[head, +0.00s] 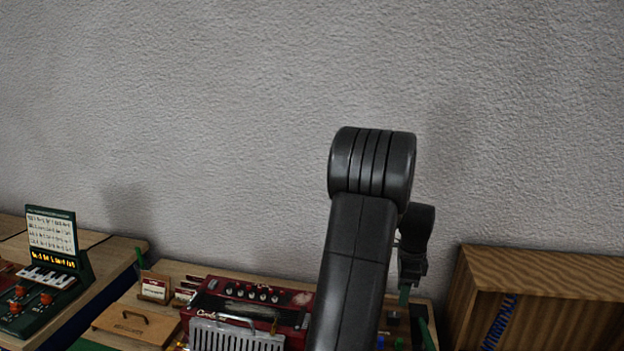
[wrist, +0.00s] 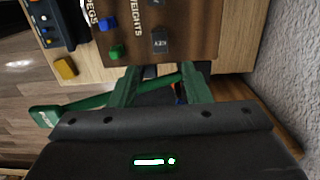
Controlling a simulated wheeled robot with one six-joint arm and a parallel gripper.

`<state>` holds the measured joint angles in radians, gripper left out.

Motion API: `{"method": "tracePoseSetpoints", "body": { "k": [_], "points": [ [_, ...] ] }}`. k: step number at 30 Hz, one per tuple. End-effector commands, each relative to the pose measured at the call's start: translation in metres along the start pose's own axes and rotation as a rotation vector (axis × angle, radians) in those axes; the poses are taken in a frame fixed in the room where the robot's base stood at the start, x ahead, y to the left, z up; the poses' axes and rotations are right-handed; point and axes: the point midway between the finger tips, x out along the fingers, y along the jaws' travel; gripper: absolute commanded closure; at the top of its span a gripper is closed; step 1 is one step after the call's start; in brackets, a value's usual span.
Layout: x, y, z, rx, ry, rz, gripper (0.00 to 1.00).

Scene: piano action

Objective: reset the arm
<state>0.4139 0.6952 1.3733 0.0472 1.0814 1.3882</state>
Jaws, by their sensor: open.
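My arm (head: 355,260) rises through the right middle of the head view and bends at a thick ribbed joint. Its wrist (head: 413,265) hangs down behind it, over the right part of the bench. The fingers point toward the edge of a brown board (wrist: 185,35) marked PEGS, WEIGHTS and KEY. In the head view the arm hides most of my gripper.
A red instrument (head: 250,310) with a silver grille lies on the bench left of my arm. A wooden cabinet (head: 540,275) stands to the right. A green keyboard device (head: 50,255) sits at far left. The grey wall (head: 220,120) behind is bare.

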Motion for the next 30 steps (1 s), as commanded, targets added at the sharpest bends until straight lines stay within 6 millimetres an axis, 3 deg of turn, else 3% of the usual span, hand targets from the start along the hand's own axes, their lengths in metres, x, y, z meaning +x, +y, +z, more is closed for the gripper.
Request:
{"method": "tracePoseSetpoints", "body": {
  "k": [1,20,23,30],
  "points": [
    [0.012,0.000,0.000,0.000,0.000,0.001,0.57],
    [0.103,0.000,0.000,0.000,0.000,0.001,0.57],
    [0.084,0.000,0.001,0.000,0.000,-0.002,0.57],
    [0.081,0.000,0.001,0.000,0.000,-0.001,0.57]
  ]
}}
